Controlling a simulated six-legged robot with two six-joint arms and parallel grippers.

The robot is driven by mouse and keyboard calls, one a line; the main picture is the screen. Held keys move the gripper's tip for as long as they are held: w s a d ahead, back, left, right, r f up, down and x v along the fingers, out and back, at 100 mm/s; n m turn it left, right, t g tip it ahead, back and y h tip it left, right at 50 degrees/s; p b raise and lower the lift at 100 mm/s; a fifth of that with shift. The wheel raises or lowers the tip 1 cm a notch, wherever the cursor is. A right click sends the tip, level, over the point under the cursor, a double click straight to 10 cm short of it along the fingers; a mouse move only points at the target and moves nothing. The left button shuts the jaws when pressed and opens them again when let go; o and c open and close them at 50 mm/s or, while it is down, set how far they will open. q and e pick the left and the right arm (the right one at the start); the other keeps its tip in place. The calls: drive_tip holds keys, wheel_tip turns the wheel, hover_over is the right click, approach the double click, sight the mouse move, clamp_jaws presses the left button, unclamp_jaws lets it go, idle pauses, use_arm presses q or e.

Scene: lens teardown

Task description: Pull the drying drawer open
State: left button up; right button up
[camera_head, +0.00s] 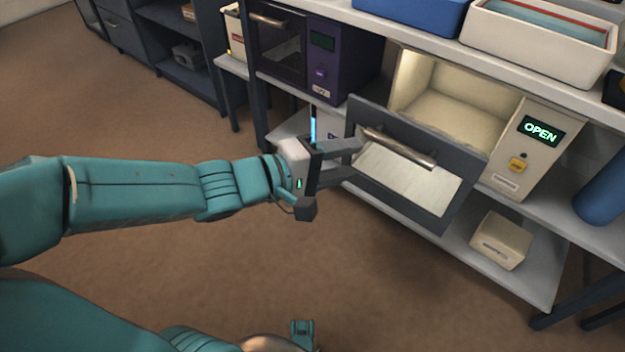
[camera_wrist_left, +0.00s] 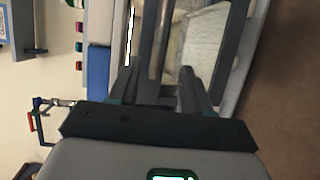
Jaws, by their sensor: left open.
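The drying drawer's dark grey front (camera_head: 450,210) has a pale window and a metal bar handle (camera_head: 405,148). The front stands out from its cream housing (camera_head: 533,170), whose lit cavity (camera_head: 450,100) shows behind it. A green display (camera_head: 541,131) on the housing reads OPEN. My left gripper (camera_head: 352,162) is open at the left end of the drawer front, close to the handle. In the left wrist view my left gripper's fingers (camera_wrist_left: 158,78) are spread before the drawer front (camera_wrist_left: 212,50). I cannot tell whether they touch the handle. My right gripper is not in view.
A purple oven-like unit (camera_head: 338,62) stands left of the drawer on the same bench. A cream tray (camera_head: 540,48) and blue bin (camera_head: 415,14) sit on the shelf above. A small cream box (camera_head: 501,241) is below. The brown floor (camera_head: 330,290) in front is clear.

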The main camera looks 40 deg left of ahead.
use_arm(q)
drive_tip(key=shift+b+v, duration=0.8)
drive_tip(key=shift+v, duration=2)
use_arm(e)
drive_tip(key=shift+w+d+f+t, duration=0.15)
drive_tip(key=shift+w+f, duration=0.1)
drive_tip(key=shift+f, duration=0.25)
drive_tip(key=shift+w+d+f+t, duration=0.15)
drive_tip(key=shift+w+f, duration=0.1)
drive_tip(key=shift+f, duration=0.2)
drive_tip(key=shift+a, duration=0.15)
